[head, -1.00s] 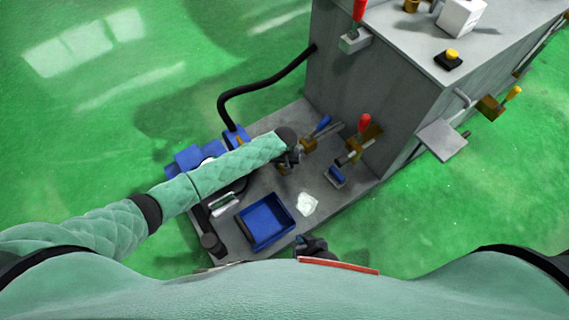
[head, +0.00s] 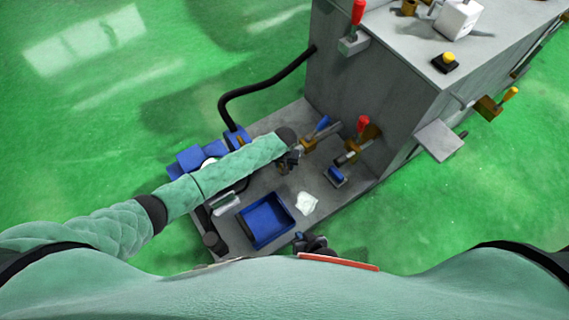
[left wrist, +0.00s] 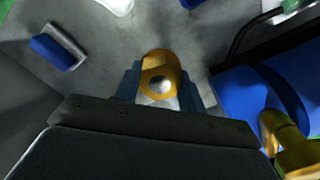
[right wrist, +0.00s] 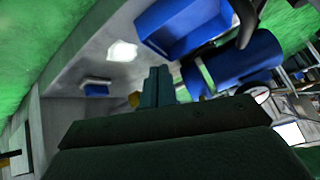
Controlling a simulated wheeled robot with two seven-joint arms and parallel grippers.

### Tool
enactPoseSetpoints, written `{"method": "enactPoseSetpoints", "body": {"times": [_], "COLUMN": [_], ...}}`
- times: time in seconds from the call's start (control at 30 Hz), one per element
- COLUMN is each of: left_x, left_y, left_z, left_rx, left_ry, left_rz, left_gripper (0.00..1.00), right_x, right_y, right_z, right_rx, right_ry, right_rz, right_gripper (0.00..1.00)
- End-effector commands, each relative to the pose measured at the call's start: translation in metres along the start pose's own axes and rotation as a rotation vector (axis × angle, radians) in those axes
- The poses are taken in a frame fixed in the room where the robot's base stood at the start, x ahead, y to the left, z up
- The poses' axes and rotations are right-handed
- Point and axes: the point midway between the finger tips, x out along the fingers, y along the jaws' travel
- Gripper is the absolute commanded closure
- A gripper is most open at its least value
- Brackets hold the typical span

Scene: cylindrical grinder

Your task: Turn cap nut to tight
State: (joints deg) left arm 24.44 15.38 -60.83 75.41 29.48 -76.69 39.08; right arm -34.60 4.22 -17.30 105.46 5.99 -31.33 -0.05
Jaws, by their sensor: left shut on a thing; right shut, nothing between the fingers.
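A brass cap nut (left wrist: 158,73) with a pale round centre sits between the fingers of my left gripper (left wrist: 160,88) in the left wrist view. The fingers are shut on it, one on each side. In the head view my left gripper (head: 291,158) is at the end of the sleeved arm, beside the brass valve with a blue handle (head: 320,124); the cap nut cannot be made out there. My right gripper (head: 308,241) is near the front edge of the grey base, apart from the nut. Its fingers (right wrist: 158,86) are together and empty in the right wrist view.
A blue tray (head: 246,231) and a white cloth (head: 306,203) lie on the grey base. A red-handled valve (head: 362,125) and a small blue-topped block (head: 336,176) are right of the left gripper. The tall grey machine housing (head: 350,90) stands behind. A black hose (head: 250,92) curves at left.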

Motion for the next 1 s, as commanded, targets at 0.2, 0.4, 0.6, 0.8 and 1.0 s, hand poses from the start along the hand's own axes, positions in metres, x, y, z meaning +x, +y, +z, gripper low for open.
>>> {"method": "enactPoseSetpoints", "body": {"times": [0.2,0.4,0.6,0.8,1.0], "left_x": [-0.001,-0.003,-0.002,-0.001,0.0], "left_y": [0.0,0.0,0.0,0.0,0.0], "left_z": [0.003,0.002,0.002,0.002,0.002], "left_rx": [0.053,0.164,0.353,0.524,0.661], "left_ry": [-0.005,-0.005,-0.005,-0.005,-0.004], "left_rz": [-0.002,-0.001,0.0,0.0,0.0], "left_gripper": [0.83,0.83,0.83,0.83,0.83], "right_x": [-0.008,-0.019,-0.032,-0.056,-0.076], "right_y": [-0.002,-0.005,-0.009,-0.015,-0.022], "right_z": [-0.007,-0.017,-0.028,-0.059,-0.079], "right_rx": [-0.001,-0.002,-0.004,-0.006,-0.006], "right_ry": [-0.001,-0.003,-0.006,-0.037,-0.068], "right_rz": [0.0,-0.001,-0.002,-0.008,-0.015], "right_gripper": [1.0,1.0,1.0,1.0,1.0]}}
